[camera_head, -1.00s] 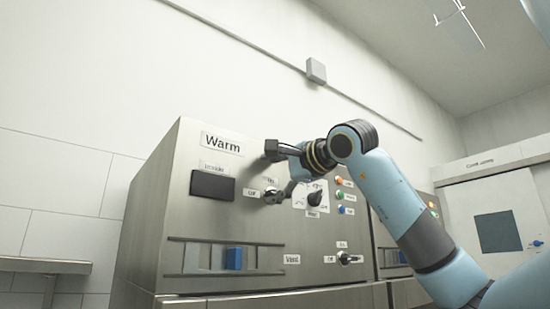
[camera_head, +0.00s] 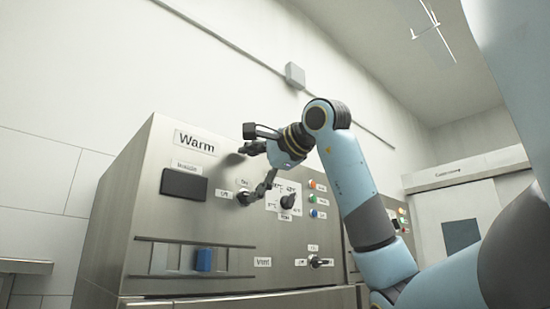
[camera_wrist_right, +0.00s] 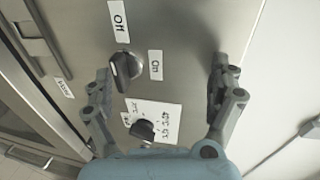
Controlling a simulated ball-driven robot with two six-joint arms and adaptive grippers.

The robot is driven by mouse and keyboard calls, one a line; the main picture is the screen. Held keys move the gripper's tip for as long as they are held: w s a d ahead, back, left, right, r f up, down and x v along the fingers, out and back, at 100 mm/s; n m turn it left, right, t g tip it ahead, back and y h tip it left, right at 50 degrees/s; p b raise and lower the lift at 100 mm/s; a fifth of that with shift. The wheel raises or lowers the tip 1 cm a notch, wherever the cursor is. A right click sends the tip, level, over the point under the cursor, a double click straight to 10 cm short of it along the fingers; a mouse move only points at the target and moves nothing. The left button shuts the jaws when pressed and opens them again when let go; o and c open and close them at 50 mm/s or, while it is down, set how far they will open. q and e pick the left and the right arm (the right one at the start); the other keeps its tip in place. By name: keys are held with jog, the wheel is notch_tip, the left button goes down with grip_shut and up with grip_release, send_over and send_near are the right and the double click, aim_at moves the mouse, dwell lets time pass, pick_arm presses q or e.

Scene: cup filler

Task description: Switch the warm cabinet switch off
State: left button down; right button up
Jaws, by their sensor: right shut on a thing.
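The warm cabinet (camera_head: 120,190) is a steel box with a "Warm" label (camera_head: 194,141). Its dark switch knob (camera_wrist_right: 125,68) shows in the right wrist view beside the "Off" label (camera_wrist_right: 118,20) and "On" label (camera_wrist_right: 155,65); I cannot tell which it points at. In the head view my fingers partly hide the switch. My right gripper (camera_head: 250,175) is at the panel there. In the right wrist view its fingers (camera_wrist_right: 160,85) stand at either side of the switch, the left one close beside it. Contact is hard to see. My left gripper is out of view.
A temperature knob (camera_head: 287,201) sits right of the switch, with coloured buttons (camera_head: 313,198) beyond. A "Vent" switch (camera_head: 316,262) is lower. A blue slider (camera_head: 204,260) sits in a slot at lower left.

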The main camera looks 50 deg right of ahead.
jog(key=shift+s+r, duration=0.25)
jog(key=shift+s, duration=0.1)
jog(key=shift+c, duration=0.5)
jog(key=shift+s+a, duration=0.1)
jog(key=shift+s, duration=0.3)
jog(key=c, duration=0.5)
jog(key=v, duration=0.3)
jog(key=shift+a+f+b, duration=0.1)
jog(key=shift+b, duration=0.3)
jog(key=shift+c, duration=0.3)
jog(key=d+f+b+v, duration=0.1)
jog(key=b+v, duration=0.1)
jog(key=v, duration=0.5)
jog(key=shift+s+a+f, duration=0.2)
jog(key=shift+a+f, duration=0.2)
jog(key=shift+o, duration=0.5)
